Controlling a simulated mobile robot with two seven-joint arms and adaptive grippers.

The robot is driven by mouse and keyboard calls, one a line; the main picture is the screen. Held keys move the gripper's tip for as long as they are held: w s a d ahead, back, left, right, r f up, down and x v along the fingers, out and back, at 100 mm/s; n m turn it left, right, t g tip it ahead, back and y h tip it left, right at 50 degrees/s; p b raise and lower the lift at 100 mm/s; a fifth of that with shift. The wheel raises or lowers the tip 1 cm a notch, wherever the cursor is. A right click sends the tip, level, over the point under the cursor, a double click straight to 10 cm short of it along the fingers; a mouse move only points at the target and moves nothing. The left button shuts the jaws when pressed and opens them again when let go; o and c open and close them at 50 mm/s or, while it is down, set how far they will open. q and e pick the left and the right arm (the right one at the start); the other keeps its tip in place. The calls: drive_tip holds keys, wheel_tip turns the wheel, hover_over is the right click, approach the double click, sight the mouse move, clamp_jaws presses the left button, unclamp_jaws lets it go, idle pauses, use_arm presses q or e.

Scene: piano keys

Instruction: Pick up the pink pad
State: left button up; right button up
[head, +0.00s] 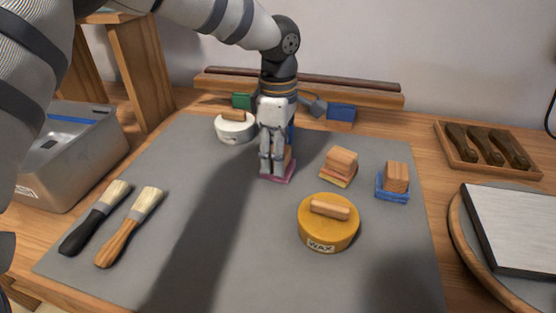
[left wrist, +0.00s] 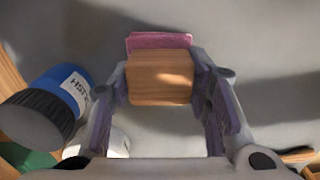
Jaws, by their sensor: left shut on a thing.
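The pink pad (head: 277,176) has a wooden block handle and sits on the grey mat (head: 225,215) in the head view, mostly hidden behind my gripper. In the left wrist view its pink edge (left wrist: 160,41) shows beyond the wooden handle (left wrist: 160,78). My left gripper (head: 272,165) points down over the pad, with its fingers on both sides of the handle, shut on it. The pad appears at or very near mat level; I cannot tell whether it touches. My right gripper is not in view.
A yellow pad (head: 338,168) and a blue pad (head: 393,185) stand to the right. A yellow wax tin (head: 328,225) is in front and a white tin (head: 234,130) behind left. A blue-labelled bottle (left wrist: 52,98) is close to the gripper. Two brushes (head: 125,228) lie left.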

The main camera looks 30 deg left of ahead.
use_arm(q)
drive_tip(key=shift+r, duration=0.3)
drive_tip(key=r, duration=0.3)
drive_tip(key=shift+s+r, duration=0.25)
drive_tip(key=s+r+p, duration=0.1)
drive_tip(key=s+r, duration=0.3)
drive_tip(key=s, duration=0.2)
drive_tip(key=s+d+r+p, duration=0.1)
drive_tip(key=s+r+p, duration=0.1)
drive_tip(key=s+r, duration=0.3)
drive_tip(key=shift+s+d, duration=0.3)
drive_tip(key=shift+s, duration=0.95)
drive_tip(key=o, duration=0.5)
drive_tip(key=shift+f, duration=0.1)
drive_tip(key=c, duration=0.4)
drive_tip(key=shift+w, duration=0.1)
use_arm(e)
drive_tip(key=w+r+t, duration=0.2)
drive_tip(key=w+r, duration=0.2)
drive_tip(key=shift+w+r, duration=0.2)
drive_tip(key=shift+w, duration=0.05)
